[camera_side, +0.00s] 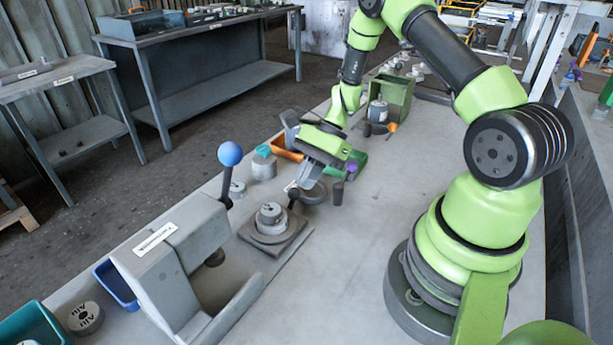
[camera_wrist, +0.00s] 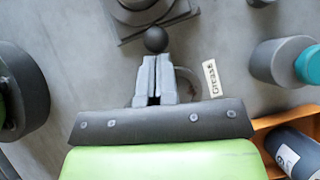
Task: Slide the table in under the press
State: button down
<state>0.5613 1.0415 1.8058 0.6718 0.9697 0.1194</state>
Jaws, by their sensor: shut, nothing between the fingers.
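The grey press (camera_side: 165,265) stands at the front left, with a lever topped by a blue ball (camera_side: 230,154). The sliding table (camera_side: 290,243), a dark square plate, lies on rails outside the press, on its right. It bears a round stacked grey part (camera_side: 269,217). A black knob (camera_side: 293,192) stands at the table's far edge; it also shows in the wrist view (camera_wrist: 155,39). My gripper (camera_side: 300,182) is by the knob, on the side away from the press. In the wrist view its fingers (camera_wrist: 154,78) are shut and empty, with their tips just short of the knob or touching it; I cannot tell which.
A small label (camera_wrist: 212,78) lies beside the fingers.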

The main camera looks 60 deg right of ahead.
jog(key=shift+a, duration=0.15)
jog(key=a, duration=1.4)
jog(key=d, duration=0.4)
jog(key=shift+s+d+r, duration=0.35)
jog(key=shift+d+r, duration=0.05)
jog(key=v, duration=1)
notch_tip(320, 180, up, 10)
jog(key=n+h, duration=0.3)
jog(key=n, duration=0.4)
send_over(276, 211)
jog(key=s+d, duration=0.3)
jog(key=s, duration=0.2)
jog(key=s+a+r+n+t+h, duration=0.1)
jog(key=s+r+n+t+h, duration=0.1)
jog(key=s+r+n+t, duration=0.3)
jog(key=s+r+n, duration=0.3)
jog(key=s+n, duration=0.1)
jog(key=shift+a+t+h, duration=0.3)
jog(key=shift+a+t, duration=0.1)
